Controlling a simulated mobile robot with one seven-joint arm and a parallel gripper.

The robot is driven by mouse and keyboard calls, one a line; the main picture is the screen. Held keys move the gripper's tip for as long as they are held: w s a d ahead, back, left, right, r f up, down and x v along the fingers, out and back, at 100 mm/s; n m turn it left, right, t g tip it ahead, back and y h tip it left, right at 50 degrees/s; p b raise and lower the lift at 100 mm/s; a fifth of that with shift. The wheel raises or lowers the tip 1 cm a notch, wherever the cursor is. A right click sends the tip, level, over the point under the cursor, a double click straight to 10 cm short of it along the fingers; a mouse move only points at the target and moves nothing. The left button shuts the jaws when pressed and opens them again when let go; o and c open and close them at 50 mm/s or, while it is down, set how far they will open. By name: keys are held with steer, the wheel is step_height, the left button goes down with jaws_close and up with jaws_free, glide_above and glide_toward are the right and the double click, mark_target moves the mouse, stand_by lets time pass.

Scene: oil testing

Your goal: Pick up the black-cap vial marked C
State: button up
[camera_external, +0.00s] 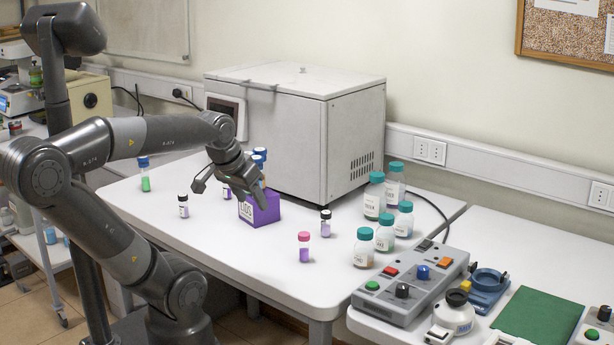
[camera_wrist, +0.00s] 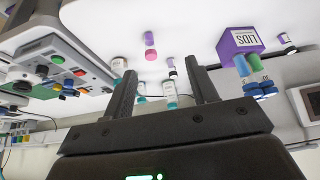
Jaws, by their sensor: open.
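Three dark-capped vials show in the external view: one at the left (camera_external: 183,206), one partly behind my gripper (camera_external: 226,191), and one right of the purple box (camera_external: 326,223). I cannot read a letter C on any of them. My gripper (camera_external: 230,194) is open and empty above the table, close to the purple box, fingers spread. In the wrist view, a dark-capped vial (camera_wrist: 172,67) appears between the open fingers, farther off, and another dark-capped vial (camera_wrist: 288,42) stands beyond the purple box.
The purple LIDS box (camera_external: 262,210) stands near blue-capped vials (camera_external: 260,154). A pink-cap vial (camera_external: 304,247) stands at the front. Several teal-capped jars (camera_external: 385,238) and a control box (camera_external: 410,283) are at right. A white oven (camera_external: 300,130) stands behind. The table's front left is clear.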

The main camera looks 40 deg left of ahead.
steer(key=w+a+r+n+g, duration=0.2)
steer(key=w+a, duration=0.5)
steer(key=n+g, duration=0.4)
glide_above(183, 195)
steer(key=w, duration=0.2)
step_height(183, 195, down, 9)
steer(key=shift+n, duration=0.3)
steer(key=f, duration=0.3)
steer(key=s+a+f, duration=0.1)
steer(key=shift+f, duration=0.4)
steer(key=shift+s+d+f, duration=0.1)
steer(key=shift+s+f, duration=0.05)
steer(key=shift+f, duration=0.85)
steer(key=shift+s+d+f, duration=0.15)
steer(key=shift+f, duration=0.85)
steer(key=shift+s+d+f, duration=0.1)
steer(key=shift+s+f, duration=0.05)
steer(key=shift+f, duration=0.85)
steer(key=shift+c, duration=0.2)
